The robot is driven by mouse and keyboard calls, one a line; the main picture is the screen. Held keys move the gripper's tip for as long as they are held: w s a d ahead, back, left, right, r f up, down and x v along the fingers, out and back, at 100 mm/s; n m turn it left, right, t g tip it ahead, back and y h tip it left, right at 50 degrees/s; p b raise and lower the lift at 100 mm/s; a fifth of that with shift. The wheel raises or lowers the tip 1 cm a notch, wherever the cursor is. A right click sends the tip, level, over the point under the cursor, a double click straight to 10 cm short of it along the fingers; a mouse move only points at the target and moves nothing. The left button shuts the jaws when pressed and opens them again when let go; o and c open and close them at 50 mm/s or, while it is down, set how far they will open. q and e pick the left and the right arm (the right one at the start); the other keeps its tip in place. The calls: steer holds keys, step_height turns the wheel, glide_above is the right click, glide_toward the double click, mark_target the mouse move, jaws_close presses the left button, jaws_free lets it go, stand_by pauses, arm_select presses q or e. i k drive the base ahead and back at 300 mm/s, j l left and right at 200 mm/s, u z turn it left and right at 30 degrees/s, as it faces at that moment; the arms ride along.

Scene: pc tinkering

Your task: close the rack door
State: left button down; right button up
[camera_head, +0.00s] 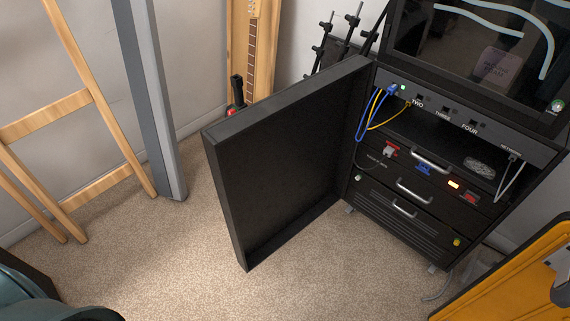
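The rack door (283,158) is a black panel with a raised rim. It is hinged at the left front edge of the black rack (487,212) and stands wide open, swung out to the left over the carpet. The rack front is exposed, with a port panel on top and drawer units (402,207) with metal handles below. Blue and yellow cables (374,115) hang at the rack's upper left, near the door's hinge side. Neither of my grippers can be made out in this view.
A monitor (480,45) stands on the rack. An orange, black-edged object (515,275) is at the lower right. A teal rounded object (50,308) is at the lower left. A wooden frame (45,125) and grey post (155,100) stand left. Carpet before the door is clear.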

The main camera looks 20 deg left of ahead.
mark_target(279, 162)
steer(key=j+z, duration=0.25)
steer(key=j, duration=0.3)
steer(key=j+z, duration=0.25)
steer(key=j, duration=0.3)
steer(key=k+j+z, duration=0.1)
steer(key=j+z, duration=0.15)
steer(key=j, duration=0.3)
steer(key=k+j+z, duration=0.25)
steer(key=j, duration=0.25)
steer(key=i+j+z, duration=0.1)
steer(key=j+z, duration=0.35)
steer(key=j, duration=0.65)
steer(key=j+z, duration=0.4)
steer(key=j, duration=0.7)
steer(key=k+j, duration=0.1)
steer(key=j, duration=0.25)
steer(key=k+j, duration=0.1)
steer(key=j, duration=0.25)
steer(key=i, duration=0.55)
steer(key=k+l+z, duration=0.15)
steer(key=k, duration=0.2)
steer(key=k+l+z, duration=0.1)
steer(key=k+l, duration=0.1)
steer(key=k, duration=0.1)
